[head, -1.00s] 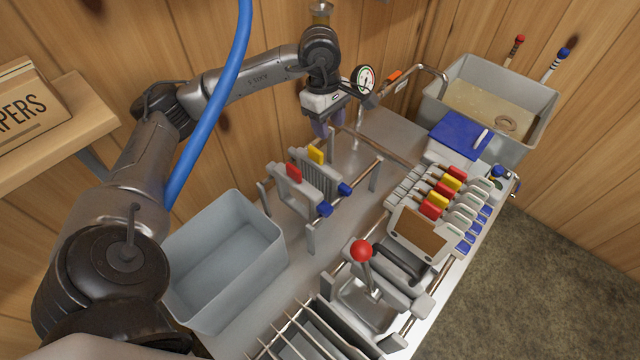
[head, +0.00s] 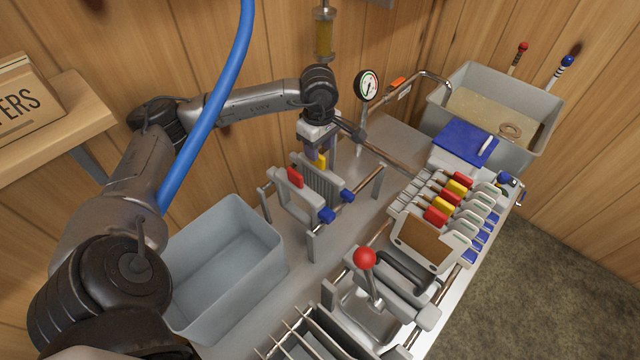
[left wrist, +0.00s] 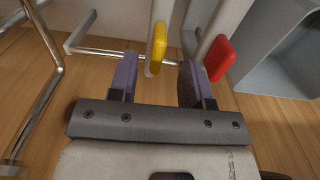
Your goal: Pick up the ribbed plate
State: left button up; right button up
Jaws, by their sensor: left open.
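The ribbed plate (head: 318,178), grey with a yellow tab (head: 322,161) on top and a blue corner piece, hangs upright on the rails, just behind the frame with the red tab (head: 295,177). My left gripper (head: 312,152) is open and points down right above the ribbed plate's top, partly hiding it. In the left wrist view the yellow tab (left wrist: 158,47) appears between the two purple fingers, and the red tab (left wrist: 217,58) lies just beyond the right finger. I cannot tell if a finger touches the plate. My right gripper is not in view.
A grey open bin (head: 222,262) stands to the left. A dial gauge (head: 367,85) and pipe stand behind the rails. A blue hose (head: 215,100) hangs in front of my left arm.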

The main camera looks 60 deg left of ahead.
aim_at(320, 155)
pick_arm(q)
notch_tip(320, 155, down, 5)
jog(key=shift+w+f+b, duration=0.1)
jog(key=shift+b, duration=0.25)
grip_shut()
dwell(0.3)
